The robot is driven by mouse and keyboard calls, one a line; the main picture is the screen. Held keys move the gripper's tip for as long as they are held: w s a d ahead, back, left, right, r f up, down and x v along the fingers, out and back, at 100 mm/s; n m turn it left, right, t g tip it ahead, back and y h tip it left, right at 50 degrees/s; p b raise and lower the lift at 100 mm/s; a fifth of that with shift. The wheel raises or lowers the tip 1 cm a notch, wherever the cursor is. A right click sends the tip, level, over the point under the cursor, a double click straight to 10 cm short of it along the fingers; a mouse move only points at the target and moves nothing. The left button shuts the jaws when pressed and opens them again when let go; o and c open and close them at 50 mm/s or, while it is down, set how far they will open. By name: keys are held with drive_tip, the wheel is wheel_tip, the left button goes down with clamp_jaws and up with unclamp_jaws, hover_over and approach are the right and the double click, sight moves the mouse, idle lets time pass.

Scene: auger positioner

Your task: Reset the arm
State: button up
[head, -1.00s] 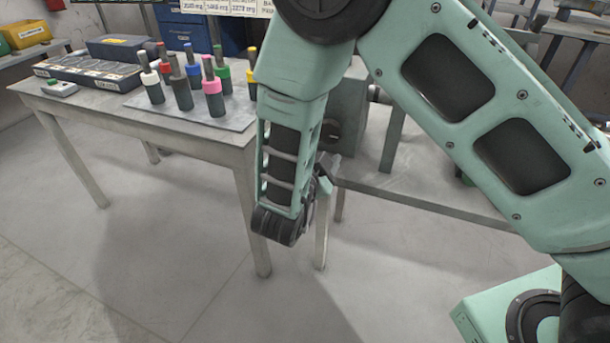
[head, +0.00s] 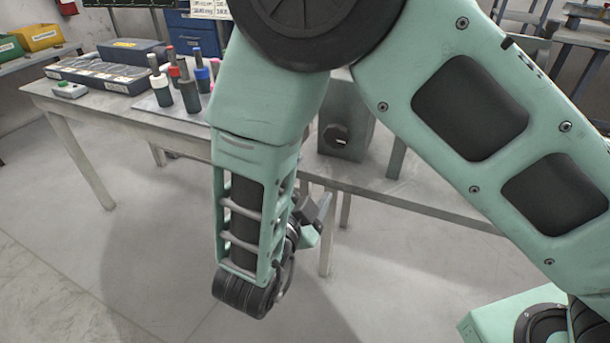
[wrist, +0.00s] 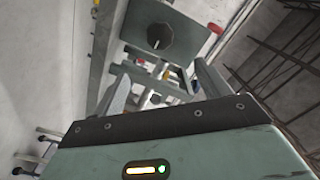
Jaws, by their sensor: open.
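My arm (head: 258,200) hangs bent in the middle of the head view, its forearm pointing down in front of the table.
A grey table (head: 120,118) at left holds colour-banded tools (head: 188,88) on a plate (head: 150,104), partly hidden by my arm, and a dark tray (head: 100,74). A grey box with a dark round part (head: 345,140) stands behind my arm. The floor (head: 150,240) in front is clear.

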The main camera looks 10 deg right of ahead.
drive_tip(key=shift+w, duration=0.1)
drive_tip(key=w+a+r+n+g+y+p, duration=0.35)
drive_tip(key=a+n+y, duration=0.3)
drive_tip(key=y, duration=0.35)
drive_tip(key=s+a+r+n+g+y+p, duration=0.3)
drive_tip(key=s+a+r+n+y, duration=0.2)
drive_tip(key=s+r+n, duration=0.15)
drive_tip(key=s+d+r+n+g+h+p, duration=0.2)
drive_tip(key=s+d+r+n+g, duration=0.1)
drive_tip(key=s+d+n, duration=0.3)
drive_tip(key=s+d+r+n+g+h+p, duration=0.1)
drive_tip(key=s+d+r+n+g+p, duration=0.1)
drive_tip(key=s+d+n+g, duration=0.3)
drive_tip(key=s+d+r+n, duration=0.1)
drive_tip(key=s+d, duration=0.3)
drive_tip(key=s, duration=0.1)
drive_tip(key=shift+s+r+h+p, duration=0.2)
drive_tip(key=shift+r+h+p, duration=0.2)
